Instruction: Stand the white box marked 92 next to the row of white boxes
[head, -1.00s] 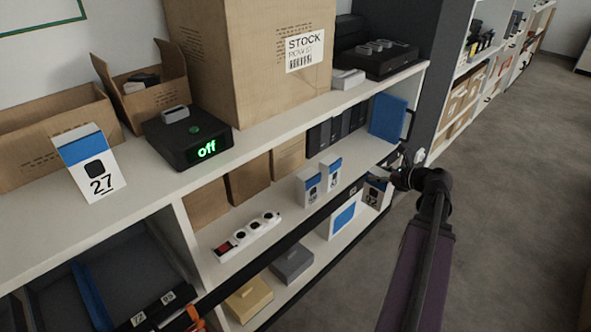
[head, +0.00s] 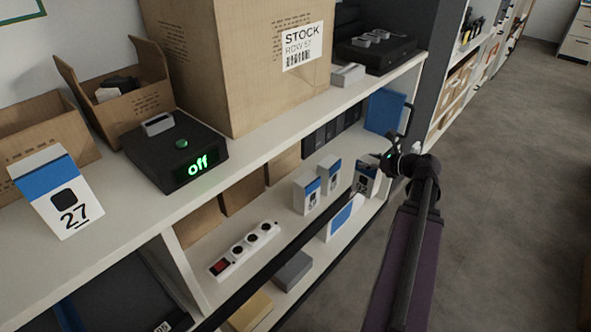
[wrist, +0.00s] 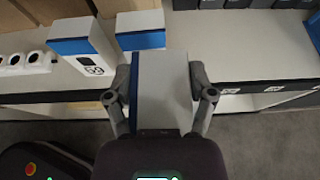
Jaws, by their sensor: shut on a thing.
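My gripper (head: 387,164) is shut on a white box (head: 366,181) with a blue band and a dark square on its front; its number is too small to read surely. In the wrist view the held box (wrist: 160,88) is between the two fingers. The row is two similar white boxes, the nearer one (head: 307,194) and the farther one (head: 330,173), upright on the middle shelf (head: 285,224).
A white power strip (head: 244,250) lies left of the row. Dark binders (head: 330,133) and a blue folder (head: 385,111) stand behind. The upper shelf (head: 262,136) overhangs, bearing a large carton (head: 235,65) and a white box marked 27 (head: 60,192).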

